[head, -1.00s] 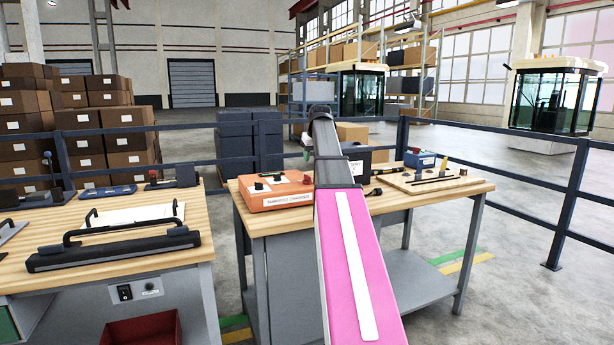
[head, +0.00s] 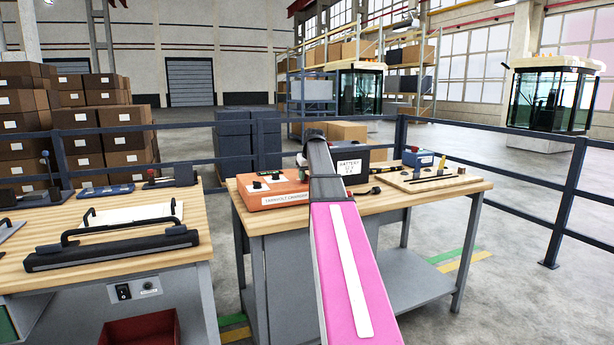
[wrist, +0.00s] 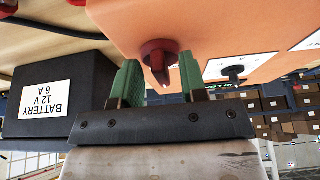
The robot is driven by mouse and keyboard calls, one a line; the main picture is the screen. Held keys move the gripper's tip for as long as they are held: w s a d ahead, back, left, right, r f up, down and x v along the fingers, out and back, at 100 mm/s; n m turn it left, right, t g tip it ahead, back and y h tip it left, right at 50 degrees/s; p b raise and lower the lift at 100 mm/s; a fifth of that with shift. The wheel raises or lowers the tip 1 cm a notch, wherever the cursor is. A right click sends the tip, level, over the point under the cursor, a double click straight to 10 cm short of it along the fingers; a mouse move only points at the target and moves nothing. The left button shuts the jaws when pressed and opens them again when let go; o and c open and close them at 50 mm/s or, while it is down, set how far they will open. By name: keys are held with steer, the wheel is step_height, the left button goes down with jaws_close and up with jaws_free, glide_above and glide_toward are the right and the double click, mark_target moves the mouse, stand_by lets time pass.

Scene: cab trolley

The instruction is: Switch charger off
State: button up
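The orange charger (head: 275,193) sits on the right workbench, with dark knobs on its top and a white label on its front. In the wrist view, which looks upside down, the charger's orange face (wrist: 210,35) fills the upper part. A red knob (wrist: 158,56) sticks out from it, and a black knob or switch (wrist: 233,71) sits on a white plate to the right. My gripper (wrist: 159,80) is open, with green fingers apart on either side of the red knob's tip. I cannot tell whether they touch it.
A black battery (head: 349,163) with a white label stands beside the charger, close to my gripper in the wrist view (wrist: 75,75). A wooden board (head: 428,181) with tools lies to the right. The left workbench (head: 110,262) carries a black-handled fixture. Blue railing runs behind.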

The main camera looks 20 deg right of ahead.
jaws_close()
steer(key=shift+n, duration=0.3)
steer(key=n, duration=0.1)
steer(key=n+y, duration=0.1)
steer(key=n, duration=0.1)
steer(key=shift+w+d+y, duration=0.15)
steer(key=shift+d+y, duration=0.15)
steer(key=shift+d, duration=0.05)
steer(key=n, duration=0.2)
steer(key=n+g+y, duration=0.1)
steer(key=n, duration=0.3)
steer(key=shift+w+d+g+y, duration=0.25)
steer(key=shift+d+g+y, duration=0.05)
steer(key=shift+y, duration=0.1)
steer(key=n, duration=0.1)
steer(key=n+g, duration=0.1)
steer(key=n, duration=0.2)
steer(key=shift+w+d+g+y, duration=0.1)
steer(key=shift+w+g+y, duration=0.2)
steer(key=shift+y, duration=0.1)
steer(key=shift+w+n+g, duration=0.2)
steer(key=shift+n+g, duration=0.5)
steer(key=shift+n, duration=1.4)
